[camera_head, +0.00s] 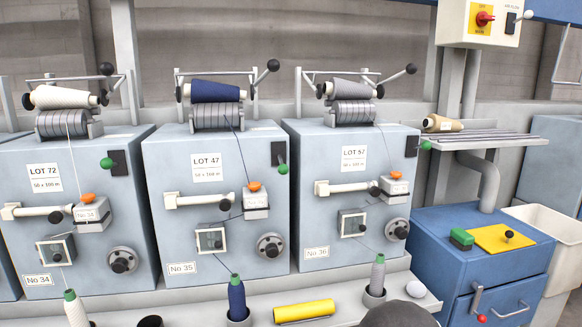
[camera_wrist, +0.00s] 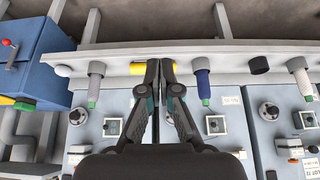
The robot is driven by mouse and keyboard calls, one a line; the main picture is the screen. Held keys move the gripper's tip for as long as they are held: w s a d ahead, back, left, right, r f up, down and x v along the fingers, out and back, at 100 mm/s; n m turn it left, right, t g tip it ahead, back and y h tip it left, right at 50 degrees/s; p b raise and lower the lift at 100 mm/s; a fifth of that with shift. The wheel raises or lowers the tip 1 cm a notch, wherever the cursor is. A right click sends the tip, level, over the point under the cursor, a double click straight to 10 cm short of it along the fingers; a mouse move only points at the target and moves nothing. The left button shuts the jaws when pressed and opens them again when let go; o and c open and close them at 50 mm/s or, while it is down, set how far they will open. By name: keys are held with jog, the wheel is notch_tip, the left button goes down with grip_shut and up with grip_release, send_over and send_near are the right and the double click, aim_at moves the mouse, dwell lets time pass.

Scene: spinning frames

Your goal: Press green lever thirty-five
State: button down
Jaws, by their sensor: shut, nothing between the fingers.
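The machine labelled No 35 (camera_head: 215,240) is the middle pale-blue unit in the head view, with a LOT 47 card. Its green lever knob (camera_head: 282,169) sits at the lower end of a black slotted plate (camera_head: 278,152) on the upper right of its front. In the wrist view, which is turned upside down, my gripper (camera_wrist: 160,66) is shut and empty. Its fingertips appear in front of the yellow tube (camera_wrist: 139,69) on the ledge, beside the blue bobbin (camera_wrist: 203,88). I cannot tell the gap. The green lever is not clear in the wrist view.
Similar machines No 34 (camera_head: 38,280) and No 36 (camera_head: 317,252) flank it, each with its own green knob. The ledge (camera_head: 170,300) in front carries upright bobbins and the yellow tube (camera_head: 304,311). A blue cabinet (camera_head: 480,250) and a white bin (camera_head: 550,225) stand at right.

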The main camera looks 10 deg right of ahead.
jog(key=w+a+r+m+y+b, duration=0.25)
jog(key=w+r+m, duration=0.2)
jog(key=w, duration=0.55)
jog(key=m+t+y+b, duration=0.5)
jog(key=m+t+y, duration=0.2)
jog(key=m, duration=0.1)
send_near(283, 170)
jog(key=w+d+f, duration=0.1)
jog(key=w+d, duration=0.4)
jog(key=d, duration=0.1)
jog(key=shift+w+a+f+n, duration=0.1)
jog(key=shift+a+f+n, duration=0.05)
jog(key=shift+a+n, duration=0.1)
jog(key=w+a+f, duration=0.1)
jog(key=w+a, duration=0.3)
jog(key=a, duration=0.4)
jog(key=shift+w+a+p, duration=0.15)
jog(key=shift+w+p, duration=0.1)
jog(key=shift+p, duration=0.05)
jog(key=shift+r+p, duration=0.1)
jog(key=shift+p, duration=0.2)
